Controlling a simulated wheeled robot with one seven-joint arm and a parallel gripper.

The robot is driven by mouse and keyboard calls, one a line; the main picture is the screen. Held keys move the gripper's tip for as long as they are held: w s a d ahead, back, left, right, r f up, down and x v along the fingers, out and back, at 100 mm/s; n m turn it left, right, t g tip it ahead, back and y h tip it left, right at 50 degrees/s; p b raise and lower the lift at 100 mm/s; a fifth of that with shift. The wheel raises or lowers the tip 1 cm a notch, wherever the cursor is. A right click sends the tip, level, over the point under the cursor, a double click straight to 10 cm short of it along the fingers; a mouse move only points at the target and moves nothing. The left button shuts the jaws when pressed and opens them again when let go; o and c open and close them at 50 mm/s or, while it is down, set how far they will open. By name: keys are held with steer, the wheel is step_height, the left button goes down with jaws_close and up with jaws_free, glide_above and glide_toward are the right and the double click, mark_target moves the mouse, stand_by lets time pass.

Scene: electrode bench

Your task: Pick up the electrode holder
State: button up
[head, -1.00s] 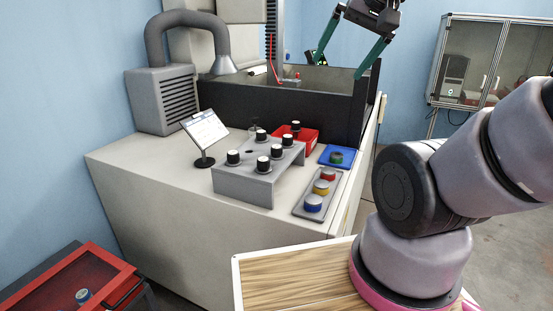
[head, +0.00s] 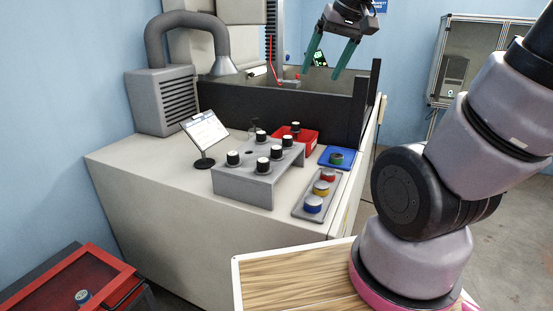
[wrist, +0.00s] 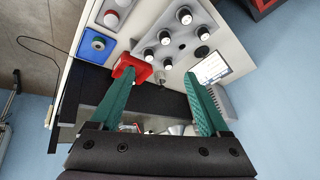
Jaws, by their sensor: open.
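Several electrode holders with black caps and pale bases stand upright in a grey rack (head: 240,186) on the bench; one is the front-left holder (head: 232,158). Another black-capped holder (head: 295,127) stands at the red bin (head: 312,137) behind the rack. My gripper (head: 321,73) is open and empty, high above the dark tank at the back, apart from all holders. In the wrist view my gripper (wrist: 159,75) has its fingers spread. The rack (wrist: 177,50) and holders lie beyond the fingertips. The left finger partly hides the red bin (wrist: 137,66).
A tray (head: 300,207) with red, yellow and blue pieces lies right of the rack. A blue tray (head: 345,150) holds a green piece. A tablet on a stand (head: 205,130) is left of the rack. The dark tank wall (head: 290,112) rises behind.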

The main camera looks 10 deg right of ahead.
steer(key=w+a+f+n+g, duration=0.2)
steer(key=w+a+f+n, duration=0.15)
steer(key=w+f, duration=0.2)
steer(key=w+a+f+n+g, duration=0.1)
steer(key=w+a+f+n, duration=0.1)
steer(key=w+f+n, duration=0.3)
steer(key=g+h, duration=0.1)
glide_above(277, 147)
steer(key=s, duration=0.1)
steer(key=shift+n, duration=0.35)
step_height(277, 147, down, 9)
steer(key=shift+s+d+f, duration=0.1)
steer(key=shift+d, duration=0.05)
steer(key=shift+w+a+f, duration=0.1)
steer(key=shift+w+f, duration=0.1)
steer(key=shift+f, duration=1.3)
steer(key=shift+w+a+f, duration=0.1)
steer(key=shift+w+f, duration=0.1)
steer(key=shift+f, duration=1.3)
jaws_close()
